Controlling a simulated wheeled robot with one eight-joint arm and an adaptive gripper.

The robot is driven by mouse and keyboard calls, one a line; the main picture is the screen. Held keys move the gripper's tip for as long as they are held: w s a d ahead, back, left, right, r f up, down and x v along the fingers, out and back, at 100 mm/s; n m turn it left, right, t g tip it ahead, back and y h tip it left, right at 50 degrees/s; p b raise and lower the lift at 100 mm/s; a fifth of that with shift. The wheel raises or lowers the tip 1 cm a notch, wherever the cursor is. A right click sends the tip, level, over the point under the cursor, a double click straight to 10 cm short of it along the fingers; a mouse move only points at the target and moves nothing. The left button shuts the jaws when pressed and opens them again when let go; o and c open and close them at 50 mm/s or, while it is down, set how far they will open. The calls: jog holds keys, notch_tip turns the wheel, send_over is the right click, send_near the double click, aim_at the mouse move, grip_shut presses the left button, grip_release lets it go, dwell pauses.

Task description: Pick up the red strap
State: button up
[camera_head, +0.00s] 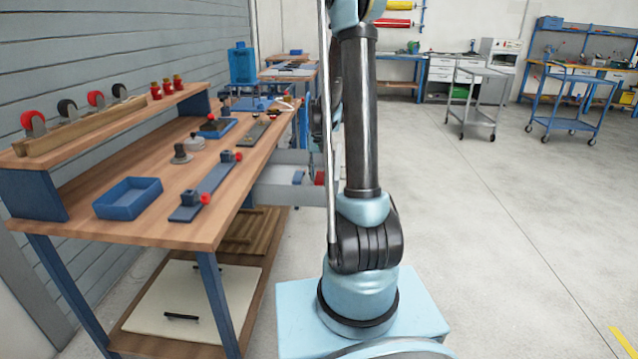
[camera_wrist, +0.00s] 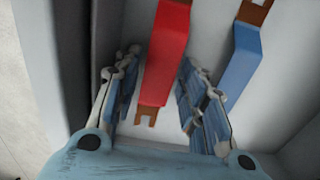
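In the wrist view the red strap (camera_wrist: 167,58) lies lengthwise on the white drawer bottom, with brown notched ends. My gripper (camera_wrist: 160,66) is open, its two fingers apart on the left and right of the strap. The left finger looks nearer to it. I cannot tell whether either finger touches the strap. In the head view a small bit of red (camera_head: 319,178) shows in the open drawer (camera_head: 283,193) beside my arm, which hides the rest. My gripper is not visible there.
A blue strap (camera_wrist: 246,58) lies to the right of the red one in the same drawer. The grey drawer wall (camera_wrist: 92,60) is close on the left. The workbench (camera_head: 160,227) beside the drawer holds a blue tray (camera_head: 128,199) and other tools. Open floor lies to the right.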

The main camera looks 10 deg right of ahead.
jog(key=shift+f, duration=0.65)
jog(key=c, duration=0.8)
jog(key=shift+r, duration=0.1)
jog(key=shift+c, duration=0.2)
